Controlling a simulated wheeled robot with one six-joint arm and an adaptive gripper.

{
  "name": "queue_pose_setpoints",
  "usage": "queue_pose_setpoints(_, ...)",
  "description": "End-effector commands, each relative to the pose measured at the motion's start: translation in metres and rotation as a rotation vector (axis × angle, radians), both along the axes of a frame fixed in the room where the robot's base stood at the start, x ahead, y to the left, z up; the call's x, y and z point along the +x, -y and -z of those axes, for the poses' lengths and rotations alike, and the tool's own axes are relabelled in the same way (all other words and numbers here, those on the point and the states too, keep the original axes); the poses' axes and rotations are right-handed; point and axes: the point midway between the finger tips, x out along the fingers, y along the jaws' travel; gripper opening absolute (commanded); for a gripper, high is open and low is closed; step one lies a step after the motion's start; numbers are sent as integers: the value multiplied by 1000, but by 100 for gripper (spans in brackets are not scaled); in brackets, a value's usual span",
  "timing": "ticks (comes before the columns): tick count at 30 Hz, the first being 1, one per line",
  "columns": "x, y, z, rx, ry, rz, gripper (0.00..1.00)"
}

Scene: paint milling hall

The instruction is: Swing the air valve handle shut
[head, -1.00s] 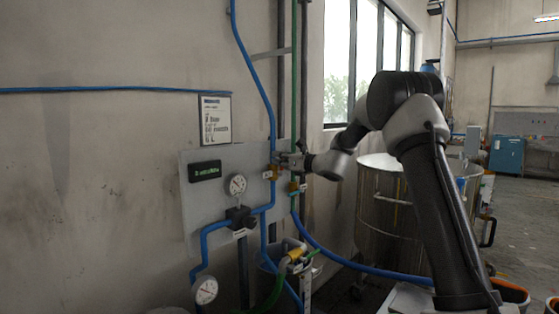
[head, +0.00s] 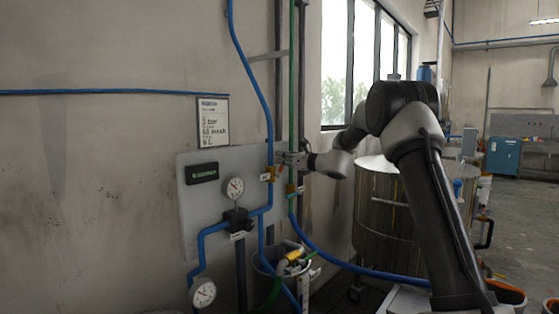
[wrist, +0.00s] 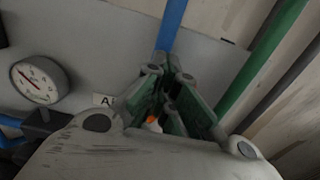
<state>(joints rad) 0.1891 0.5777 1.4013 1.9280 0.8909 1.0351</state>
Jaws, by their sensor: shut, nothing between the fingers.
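In the head view, a brass-coloured valve fitting (head: 267,176) sits on the blue pipe at the right edge of the grey panel. My gripper (head: 281,158) is just above and to the right of it, close to the pipe. In the wrist view, my gripper (wrist: 172,84) is shut with nothing visibly held. An orange bit (wrist: 152,122) shows low between the finger links; what it belongs to is unclear. A label starting with "A" (wrist: 103,101) is left of the fingers. The handle's position cannot be made out, and the gripper hides part of this area.
The panel carries a round gauge (head: 234,188) and a dark display (head: 202,173). A green pipe (wrist: 262,62) runs close to the gripper's right. A steel vat (head: 384,215) stands behind my arm.

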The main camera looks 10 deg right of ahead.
Motion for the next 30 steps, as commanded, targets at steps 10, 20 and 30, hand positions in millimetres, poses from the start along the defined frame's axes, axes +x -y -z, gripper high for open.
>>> queue_pose_setpoints(10, 1, 2, 0, -1, -1, 1, 0)
queue_pose_setpoints(20, 10, 14, 3, -1, 1, 1, 0)
queue_pose_setpoints(30, 11, 15, 3, -1, -1, 1, 0)
